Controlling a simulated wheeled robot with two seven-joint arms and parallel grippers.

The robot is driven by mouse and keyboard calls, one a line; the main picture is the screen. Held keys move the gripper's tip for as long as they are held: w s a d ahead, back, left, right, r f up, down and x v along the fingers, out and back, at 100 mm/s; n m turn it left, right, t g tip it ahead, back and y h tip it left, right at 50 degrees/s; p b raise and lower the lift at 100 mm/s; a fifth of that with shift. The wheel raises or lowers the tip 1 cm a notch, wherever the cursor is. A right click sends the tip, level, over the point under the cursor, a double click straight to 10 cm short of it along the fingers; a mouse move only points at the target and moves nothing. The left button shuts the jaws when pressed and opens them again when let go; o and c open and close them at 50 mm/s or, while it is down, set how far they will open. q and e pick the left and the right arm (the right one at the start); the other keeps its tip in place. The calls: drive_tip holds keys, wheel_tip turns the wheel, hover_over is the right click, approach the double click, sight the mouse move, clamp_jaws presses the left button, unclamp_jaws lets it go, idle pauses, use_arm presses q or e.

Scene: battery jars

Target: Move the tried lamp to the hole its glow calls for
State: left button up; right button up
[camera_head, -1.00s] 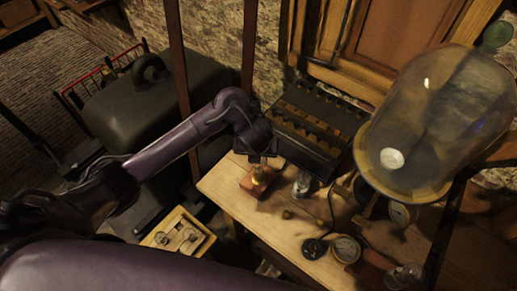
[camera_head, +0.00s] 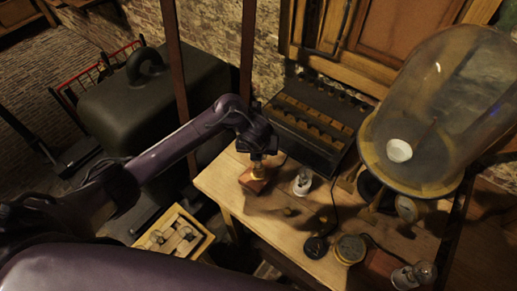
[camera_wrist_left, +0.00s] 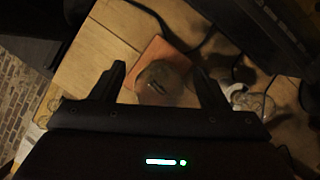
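My left gripper (camera_head: 262,156) is above a small wooden block with a brass fitting (camera_head: 255,180) at the table's left. In the left wrist view its fingers (camera_wrist_left: 160,84) stand apart on either side of a dim rounded piece (camera_wrist_left: 158,80), with gaps on both sides. Whether this piece is a lamp or its socket is too dark to tell, and no glow shows. A clear bulb (camera_head: 302,182) stands to the right on the table. A wooden tray (camera_head: 206,243) at lower left holds several rounded pieces; its holes are unclear. My right gripper is out of view.
A black slotted case (camera_head: 310,120) stands behind the gripper. A glass bell jar (camera_head: 440,110) fills the right side. A brass dial (camera_head: 350,249), a black round piece (camera_head: 316,247) and cables lie at the front. The table's left strip is bare.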

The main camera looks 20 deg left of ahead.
use_arm(q)
drive_tip(key=c, duration=1)
drive_tip(key=shift+s+r+n+y+p, duration=0.15)
drive_tip(key=shift+n+y+p, duration=0.25)
drive_tip(key=shift+n+p, duration=1)
drive_tip(key=shift+a+n+g+y+p, duration=0.1)
drive_tip(key=shift+n+g+y+p, duration=0.3)
drive_tip(key=shift+n+p, duration=1.2)
drive_tip(key=shift+p, duration=0.05)
drive_tip(key=shift+y, duration=0.3)
drive_tip(key=shift+n+g, duration=0.3)
drive_tip(key=shift+s+f+n, duration=0.1)
drive_tip(key=shift+f+n, duration=0.1)
drive_tip(key=shift+n, duration=0.5)
drive_tip(key=n+g+y, duration=0.1)
drive_tip(key=n, duration=0.2)
drive_tip(key=shift+s+n, duration=0.1)
drive_tip(key=shift+n, duration=0.2)
drive_tip(key=shift+a+n+g, duration=0.15)
drive_tip(key=shift+n+g, duration=0.35)
drive_tip(key=shift+n, duration=0.1)
